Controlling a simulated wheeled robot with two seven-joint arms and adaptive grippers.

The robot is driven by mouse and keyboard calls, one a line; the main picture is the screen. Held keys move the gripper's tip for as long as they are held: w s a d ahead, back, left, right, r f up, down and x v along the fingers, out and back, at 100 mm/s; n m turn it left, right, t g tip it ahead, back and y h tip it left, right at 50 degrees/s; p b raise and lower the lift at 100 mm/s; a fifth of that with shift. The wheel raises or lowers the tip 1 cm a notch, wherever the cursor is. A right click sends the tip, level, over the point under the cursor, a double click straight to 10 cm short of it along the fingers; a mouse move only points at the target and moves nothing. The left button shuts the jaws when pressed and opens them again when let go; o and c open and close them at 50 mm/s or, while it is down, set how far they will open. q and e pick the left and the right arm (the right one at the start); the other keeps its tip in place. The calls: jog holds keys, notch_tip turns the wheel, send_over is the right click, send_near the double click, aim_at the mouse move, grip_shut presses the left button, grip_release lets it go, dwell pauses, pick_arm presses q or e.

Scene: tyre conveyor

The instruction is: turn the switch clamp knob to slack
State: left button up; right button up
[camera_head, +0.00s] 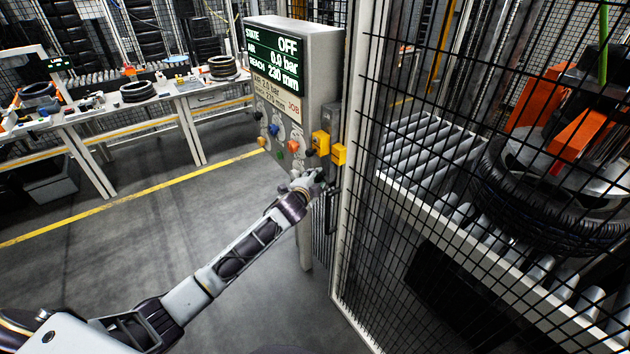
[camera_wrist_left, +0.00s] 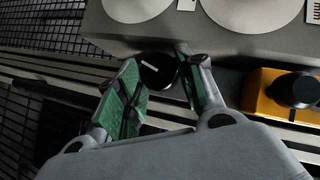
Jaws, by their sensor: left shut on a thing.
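A round black knob (camera_wrist_left: 157,70) with a short white mark shows in the left wrist view, just below the edge of a grey panel. The green-padded fingers of my left gripper (camera_wrist_left: 160,82) sit on either side of it, shut on it. In the head view my left gripper (camera_head: 316,181) is at the lower right of the control box (camera_head: 323,60), beside the fence post, and hides the knob. The box's screen (camera_head: 272,60) reads OFF and 0.0 bar. My right gripper is not in view.
Yellow switch boxes (camera_head: 320,142) sit just above my left gripper; one shows close at the right of the wrist view (camera_wrist_left: 280,93). A mesh fence (camera_head: 440,200) closes off the rollers and a tyre (camera_head: 545,200) on the right. Workbenches (camera_head: 95,115) stand at the left.

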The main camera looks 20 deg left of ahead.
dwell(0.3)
pick_arm(q)
jog(key=o, duration=1)
jog(key=shift+s, duration=0.1)
jog(key=shift+v, duration=5.9)
jog(key=shift+a+r, duration=0.1)
jog(key=shift+r, duration=0.1)
